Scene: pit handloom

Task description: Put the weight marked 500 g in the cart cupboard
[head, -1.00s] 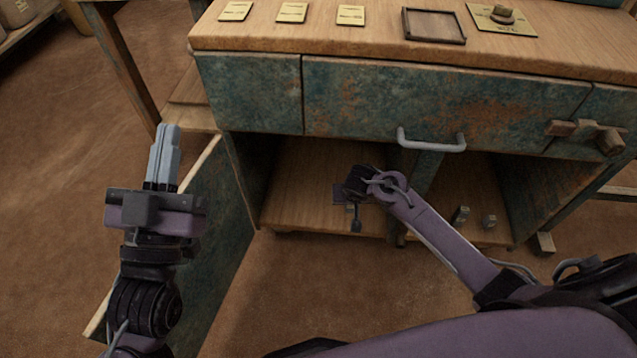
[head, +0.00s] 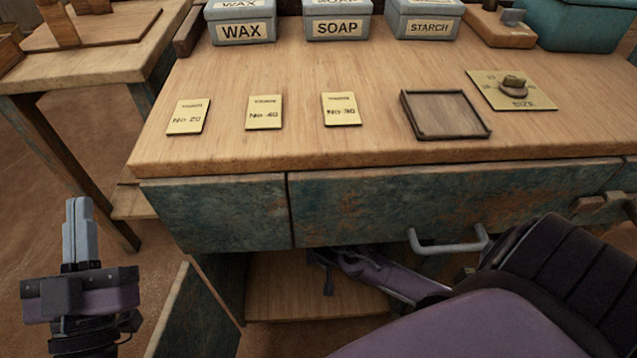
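The cart cupboard (head: 300,303) is under the worktop, its door (head: 196,322) standing open at the left. My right arm reaches in under the drawer; its wrist end (head: 325,264) is inside the left part of the opening. The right gripper's fingers are hidden, so I cannot tell whether they hold anything. My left gripper (head: 79,228) is upright left of the cart, its pale fingers together, with nothing between them. I cannot make out any weight marked 500 g.
The worktop (head: 330,165) carries several yellow number cards, an empty wooden tray (head: 447,114), a card (head: 485,89) with a small brown object, and boxes marked wax (head: 240,22), soap (head: 338,20) and starch (head: 424,20). A drawer handle (head: 447,243) juts out above my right arm. A table (head: 90,70) stands left.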

